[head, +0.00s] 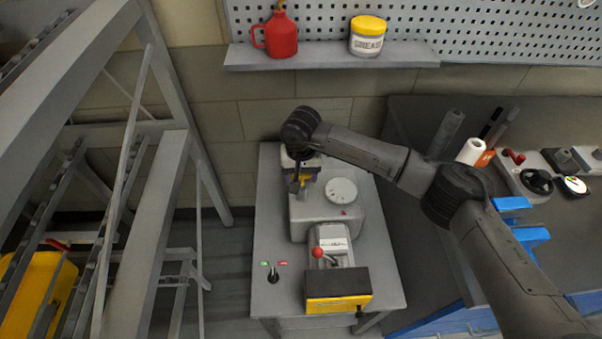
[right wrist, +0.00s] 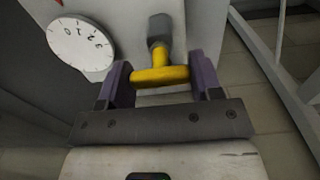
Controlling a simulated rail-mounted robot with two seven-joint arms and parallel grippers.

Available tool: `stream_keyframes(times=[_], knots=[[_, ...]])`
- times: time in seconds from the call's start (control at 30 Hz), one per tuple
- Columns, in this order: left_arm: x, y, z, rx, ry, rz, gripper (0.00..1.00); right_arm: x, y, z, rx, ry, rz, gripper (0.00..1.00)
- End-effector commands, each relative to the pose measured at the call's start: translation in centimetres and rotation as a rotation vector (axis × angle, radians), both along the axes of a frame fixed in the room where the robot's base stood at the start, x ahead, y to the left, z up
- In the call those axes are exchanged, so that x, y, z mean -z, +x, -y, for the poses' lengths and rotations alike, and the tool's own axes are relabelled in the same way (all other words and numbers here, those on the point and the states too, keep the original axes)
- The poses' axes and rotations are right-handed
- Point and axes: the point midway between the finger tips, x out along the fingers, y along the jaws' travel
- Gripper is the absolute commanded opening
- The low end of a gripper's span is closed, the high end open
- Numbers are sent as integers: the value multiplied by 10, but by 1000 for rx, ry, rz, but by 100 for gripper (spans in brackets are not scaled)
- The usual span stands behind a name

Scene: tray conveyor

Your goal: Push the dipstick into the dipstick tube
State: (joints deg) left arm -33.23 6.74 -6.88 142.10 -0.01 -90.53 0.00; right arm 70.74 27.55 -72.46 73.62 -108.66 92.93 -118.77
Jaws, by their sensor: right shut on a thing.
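The dipstick has a yellow T-shaped handle (right wrist: 160,76) that sits between the purple fingers of my right gripper (right wrist: 160,82). Its yellow stem runs up to a dark grey tube end (right wrist: 160,27) on the pale machine housing and appears to meet it; how deep the dipstick sits cannot be told. In the head view my right gripper (head: 300,183) points down over the back left part of the grey machine (head: 312,222), with a bit of yellow showing at its fingers. My left gripper is out of view.
A round dial (right wrist: 80,44) is beside the handle. On the machine's bench (head: 270,215) are a red-knobbed lever (head: 318,253) and a yellow-black block (head: 338,290). A shelf (head: 330,56) with a red can and grease tub is behind. A metal frame (head: 160,210) stands left.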

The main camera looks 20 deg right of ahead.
Motion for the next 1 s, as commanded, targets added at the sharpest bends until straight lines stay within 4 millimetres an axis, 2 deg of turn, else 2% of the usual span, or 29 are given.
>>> stream_keyframes(times=[0.27, 0.3, 0.6, 0.87, 1.0], knots=[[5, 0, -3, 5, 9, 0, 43, 7, 0, 0, 0, 0, 0, 35], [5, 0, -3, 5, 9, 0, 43, 7, 0, 0, 0, 0, 0, 60], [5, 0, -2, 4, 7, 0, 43, 7, 0, 0, 0, 0, 0, 89], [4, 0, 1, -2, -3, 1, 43, 5, 0, 0, 0, 0, 0, 89], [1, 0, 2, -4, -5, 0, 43, -7, 1, 0, 0, 0, 2, 89]])
